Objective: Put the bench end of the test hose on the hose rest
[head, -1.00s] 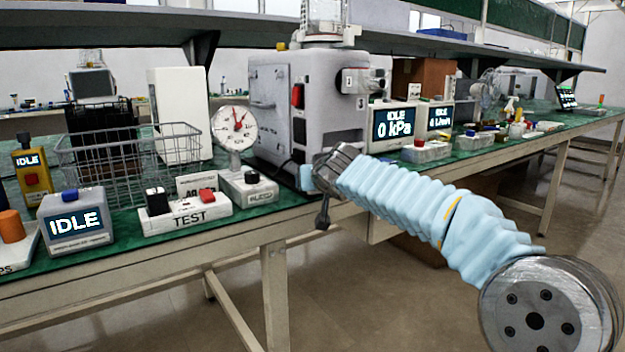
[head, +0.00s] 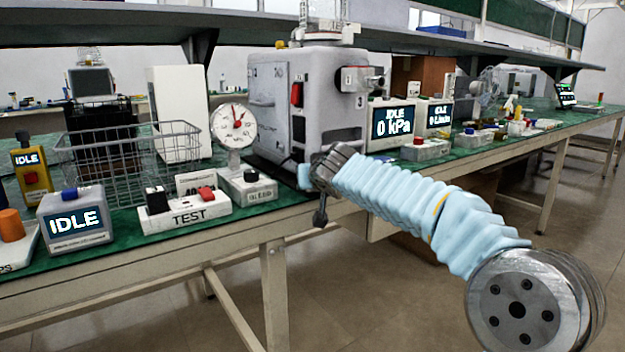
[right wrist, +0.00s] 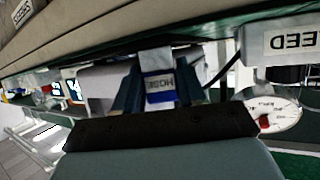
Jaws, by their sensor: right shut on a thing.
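My right gripper (head: 305,176) is at the front edge of the bench, just in front of the grey pump unit. In the right wrist view its two dark fingers (right wrist: 158,78) are shut on a grey piece with a white and blue band marked HOSE, which I take as the bench end of the test hose (right wrist: 159,88). In the head view that end is mostly hidden by the gripper. A thin dark line beside the fingers may be the hose. I cannot make out the hose rest. My left gripper is not in view.
The grey pump unit (head: 275,100) stands close behind the gripper. A dial gauge (head: 234,126), a bleed box (head: 248,190) and a TEST switch box (head: 186,216) are to the left. A wire basket (head: 100,165) stands farther left. Two displays (head: 392,122) are to the right.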

